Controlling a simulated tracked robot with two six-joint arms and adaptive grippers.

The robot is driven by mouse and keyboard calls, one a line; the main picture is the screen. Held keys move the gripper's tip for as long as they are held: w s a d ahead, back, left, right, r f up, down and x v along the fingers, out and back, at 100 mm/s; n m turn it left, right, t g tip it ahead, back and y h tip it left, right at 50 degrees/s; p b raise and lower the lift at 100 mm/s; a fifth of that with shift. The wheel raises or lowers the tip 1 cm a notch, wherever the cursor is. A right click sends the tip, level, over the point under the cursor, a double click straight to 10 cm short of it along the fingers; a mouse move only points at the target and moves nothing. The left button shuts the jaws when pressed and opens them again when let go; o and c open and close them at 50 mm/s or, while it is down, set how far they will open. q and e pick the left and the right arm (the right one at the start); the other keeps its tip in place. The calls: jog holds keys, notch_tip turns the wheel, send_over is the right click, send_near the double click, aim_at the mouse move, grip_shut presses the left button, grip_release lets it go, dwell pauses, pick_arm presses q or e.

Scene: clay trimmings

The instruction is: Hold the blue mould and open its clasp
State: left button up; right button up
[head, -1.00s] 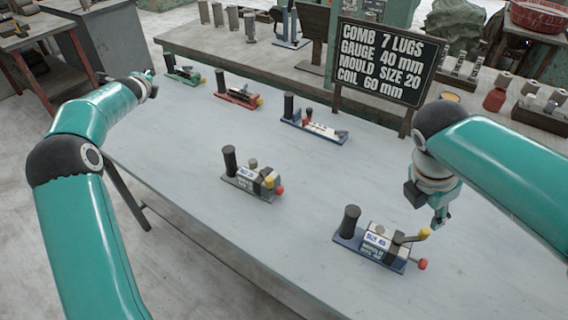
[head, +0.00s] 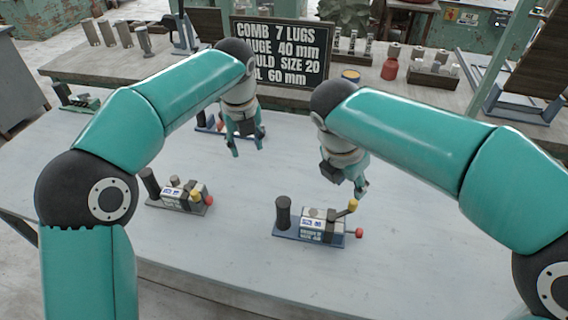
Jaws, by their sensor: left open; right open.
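The blue mould (head: 313,224) stands on the table at front centre, on a blue base. It has an upright black handle (head: 283,213) at its left end and a pale block with a label too small to read. A lever with a yellow knob (head: 352,206) slants up at its right end, and a red knob (head: 359,233) sticks out below it. My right gripper (head: 358,190) is open and empty, pointing down just above and behind the yellow knob, apparently apart from it. My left gripper (head: 247,151) is open and empty, behind and left of the mould.
A grey-based mould (head: 183,194) with yellow and red knobs stands to the left. Another blue-based device (head: 205,125) is partly hidden behind my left gripper. A green device (head: 78,99) sits far left. A lettered board (head: 281,50) stands behind. The table front is clear.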

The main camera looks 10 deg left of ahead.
aim_at(283, 214)
pick_arm(q)
jog(key=s+d+r+m+g, duration=0.15)
jog(key=s+d+m, duration=0.25)
jog(key=s+d, duration=0.45)
jog(key=shift+g, duration=0.45)
jog(key=f, duration=1.1)
jog(key=w+f, duration=0.1)
jog(key=f, duration=0.4)
jog(key=shift+d+f, duration=0.35)
jog(key=shift+d, duration=0.05)
grip_shut()
pick_arm(e)
jog(key=shift+o, duration=0.3)
jog(key=shift+o, duration=0.2)
